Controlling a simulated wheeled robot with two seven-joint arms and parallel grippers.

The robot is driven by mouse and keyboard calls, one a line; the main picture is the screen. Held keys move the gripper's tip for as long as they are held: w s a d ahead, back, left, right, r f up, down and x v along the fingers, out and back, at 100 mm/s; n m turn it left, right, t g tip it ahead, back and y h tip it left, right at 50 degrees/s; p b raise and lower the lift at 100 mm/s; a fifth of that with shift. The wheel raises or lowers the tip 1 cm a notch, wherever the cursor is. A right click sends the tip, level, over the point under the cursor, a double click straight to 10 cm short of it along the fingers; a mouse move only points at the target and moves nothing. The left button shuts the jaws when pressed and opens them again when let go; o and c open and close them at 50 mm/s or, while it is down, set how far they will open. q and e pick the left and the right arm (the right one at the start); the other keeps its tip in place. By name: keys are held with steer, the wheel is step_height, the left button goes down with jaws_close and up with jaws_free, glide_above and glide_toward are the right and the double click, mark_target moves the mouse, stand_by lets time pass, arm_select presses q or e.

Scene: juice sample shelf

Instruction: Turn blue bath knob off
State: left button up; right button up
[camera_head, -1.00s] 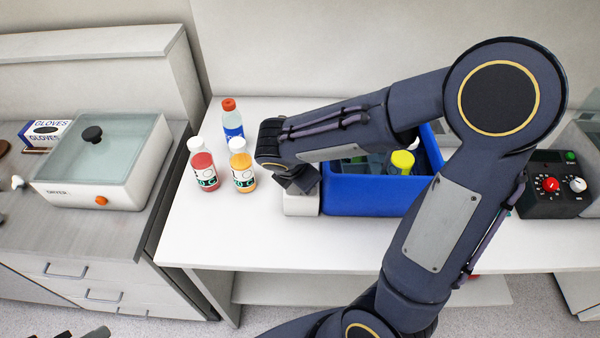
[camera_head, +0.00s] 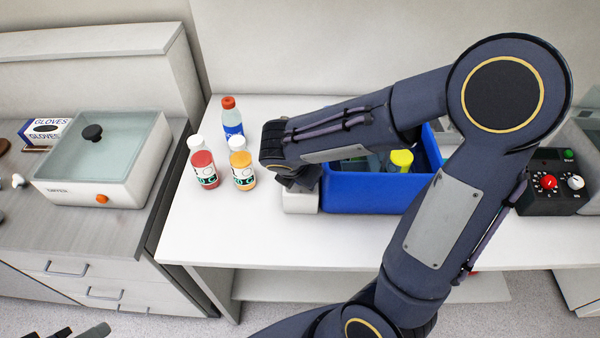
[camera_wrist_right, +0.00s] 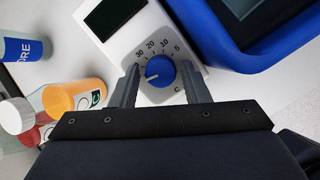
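The blue bath knob (camera_wrist_right: 160,71) is on the white control box (camera_wrist_right: 119,43) of the blue bath (camera_head: 372,194). Its white mark points to the lower left of the dial, below the 30. In the right wrist view my right gripper (camera_wrist_right: 159,82) is open, with one finger on each side of the knob and gaps showing. In the head view my right wrist hides the knob, and the control box (camera_head: 301,201) shows below it. Dark tips at the bottom left of the head view look like my left gripper (camera_head: 80,332), mostly out of frame.
Red (camera_head: 204,168), orange (camera_head: 242,171) and clear-blue (camera_head: 232,119) bottles stand left of the box. A yellow-capped bottle (camera_head: 401,158) is in the bath. A black device (camera_head: 549,184) is at the right, a dryer (camera_head: 107,164) at the left. The front table strip (camera_head: 230,240) is clear.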

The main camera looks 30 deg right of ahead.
steer(key=shift+o, duration=0.7)
steer(key=v, duration=0.7)
steer(key=shift+s+a+r, duration=0.15)
steer(key=shift+s+r, duration=0.05)
steer(key=shift+r, duration=0.15)
